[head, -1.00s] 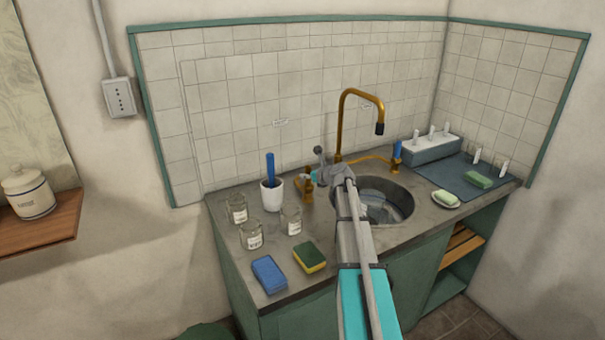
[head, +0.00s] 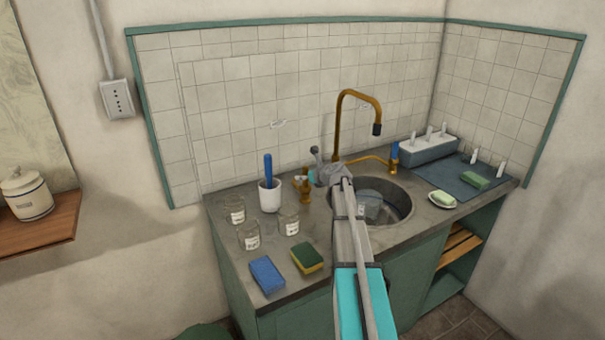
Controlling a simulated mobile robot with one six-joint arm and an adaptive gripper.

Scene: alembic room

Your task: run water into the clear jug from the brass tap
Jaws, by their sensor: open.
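The brass tap (head: 338,122) rises behind the sink, and its bent spout with a dark tip hangs over the bowl. A brass valve body (head: 305,190) stands on the counter left of the sink. The clear jug (head: 369,206) stands in the sink bowl, partly hidden behind my arm; whether it holds water I cannot tell. My gripper (head: 311,178) is at the brass valve, open, with small teal and grey parts showing. Its fingertips are mostly hidden, so I cannot tell whether they touch the valve.
A blue-handled brass fitting (head: 393,157) stands behind the sink. A white cup (head: 270,197) with a blue-handled tool, several glass jars (head: 289,222), a blue sponge (head: 267,275) and a green-yellow sponge (head: 307,260) occupy the left counter. A soap dish (head: 442,200) and mat (head: 447,178) lie right.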

